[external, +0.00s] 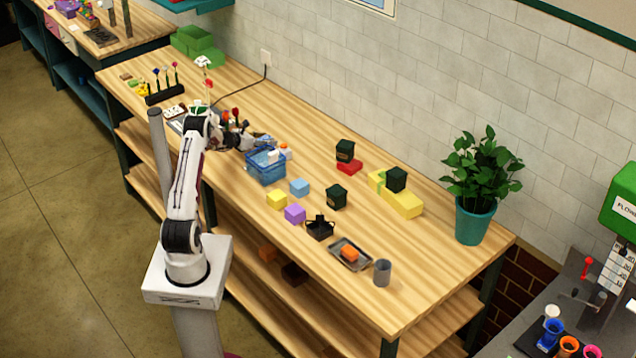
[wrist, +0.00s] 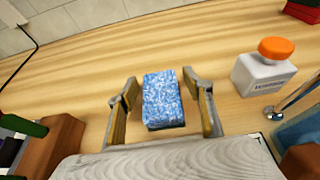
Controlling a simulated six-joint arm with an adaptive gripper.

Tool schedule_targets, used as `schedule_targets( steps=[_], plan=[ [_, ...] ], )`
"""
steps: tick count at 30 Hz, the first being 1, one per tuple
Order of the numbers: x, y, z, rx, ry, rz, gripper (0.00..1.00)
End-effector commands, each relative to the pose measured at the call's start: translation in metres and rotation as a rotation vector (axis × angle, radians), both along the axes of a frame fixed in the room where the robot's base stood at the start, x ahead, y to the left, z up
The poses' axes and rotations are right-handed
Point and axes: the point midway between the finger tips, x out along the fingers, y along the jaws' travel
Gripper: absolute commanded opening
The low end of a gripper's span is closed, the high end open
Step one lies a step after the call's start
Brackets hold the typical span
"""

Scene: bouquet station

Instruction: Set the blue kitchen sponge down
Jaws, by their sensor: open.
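The blue speckled kitchen sponge (wrist: 162,105) stands out in the wrist view, between the two fingers of my gripper (wrist: 160,82). The fingers are spread, with a visible gap on each side of the sponge. The sponge appears to rest on the wooden tabletop, though its lower end is close to my gripper's body and its contact is hard to judge. In the external view my gripper (external: 243,140) is over the middle-left part of the table, left of the blue basket. I cannot make out the sponge there.
A white bottle with an orange cap (wrist: 265,70) stands right of the sponge. The blue basket (external: 265,168) is close by, and a brown wooden block (wrist: 55,140) is at the left. Bare tabletop (wrist: 120,55) lies beyond the sponge. Several coloured blocks and a potted plant (external: 475,190) stand farther right.

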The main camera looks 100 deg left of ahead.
Motion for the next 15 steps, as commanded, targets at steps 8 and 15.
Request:
schedule_targets(
  steps=[8,15],
  plan=[
    [-0.007,-0.005,0.007,0.0,0.0,0.001,0.51],
    [-0.022,-0.022,0.017,0.0,0.0,0.002,0.51]
  ],
)
